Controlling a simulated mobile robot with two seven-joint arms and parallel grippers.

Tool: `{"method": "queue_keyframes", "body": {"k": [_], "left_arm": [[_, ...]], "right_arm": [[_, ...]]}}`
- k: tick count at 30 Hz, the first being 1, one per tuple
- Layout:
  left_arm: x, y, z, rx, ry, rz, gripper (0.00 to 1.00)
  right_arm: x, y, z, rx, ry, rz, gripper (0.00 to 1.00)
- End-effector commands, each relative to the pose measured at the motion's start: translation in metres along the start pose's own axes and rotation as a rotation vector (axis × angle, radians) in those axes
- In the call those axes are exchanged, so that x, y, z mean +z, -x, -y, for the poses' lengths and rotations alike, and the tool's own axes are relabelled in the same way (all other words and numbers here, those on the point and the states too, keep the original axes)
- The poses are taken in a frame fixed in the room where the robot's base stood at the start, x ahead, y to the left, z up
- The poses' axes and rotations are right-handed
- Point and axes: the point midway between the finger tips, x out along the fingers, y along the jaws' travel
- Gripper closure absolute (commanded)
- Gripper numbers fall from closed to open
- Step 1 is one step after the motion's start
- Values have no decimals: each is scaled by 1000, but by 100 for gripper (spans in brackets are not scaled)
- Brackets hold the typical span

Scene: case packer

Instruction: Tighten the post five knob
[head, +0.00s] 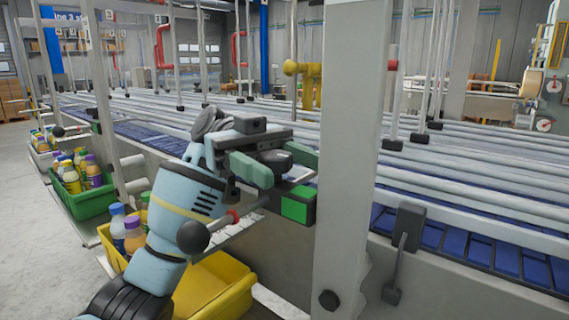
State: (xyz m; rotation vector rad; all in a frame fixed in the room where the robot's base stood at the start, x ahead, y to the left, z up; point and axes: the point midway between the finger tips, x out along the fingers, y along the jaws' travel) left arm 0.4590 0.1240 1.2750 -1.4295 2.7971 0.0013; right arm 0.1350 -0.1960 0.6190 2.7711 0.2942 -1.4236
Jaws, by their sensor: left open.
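My left gripper (276,164) comes in from the left at the middle of the view, with green fingers spread apart. A dark rounded part, possibly a knob (275,158), shows between the fingers; I cannot tell whether they touch it. Just below is a black box with a bright green face (295,208). A black ball knob (193,237) on a rod shows in front of my left forearm. Another dark knob (329,300) is low on the wide grey post (342,170). My right gripper is out of view.
A conveyor with blue slats (510,258) and long rails runs behind the post. A black lever (404,245) hangs from its front side. A yellow bin (225,290) lies below my arm, and a green crate (88,203) of bottles at left. Floor is clear at far left.

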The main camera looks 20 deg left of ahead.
Motion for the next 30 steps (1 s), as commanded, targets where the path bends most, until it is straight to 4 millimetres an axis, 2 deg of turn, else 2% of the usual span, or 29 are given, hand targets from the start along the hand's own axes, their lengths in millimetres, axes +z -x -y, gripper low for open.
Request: {"method": "queue_keyframes", "body": {"k": [5,12,16,21,30], "left_arm": [[1,18,1,-2,2,-3,43],[1,54,0,-1,0,-3,43],[1,67,1,-2,1,-1,43],[0,76,0,0,0,0,43],[0,77,0,0,0,0,43]], "right_arm": [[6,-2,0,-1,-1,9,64],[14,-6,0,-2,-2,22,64],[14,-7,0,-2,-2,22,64],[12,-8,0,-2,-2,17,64],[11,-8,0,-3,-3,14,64]]}}
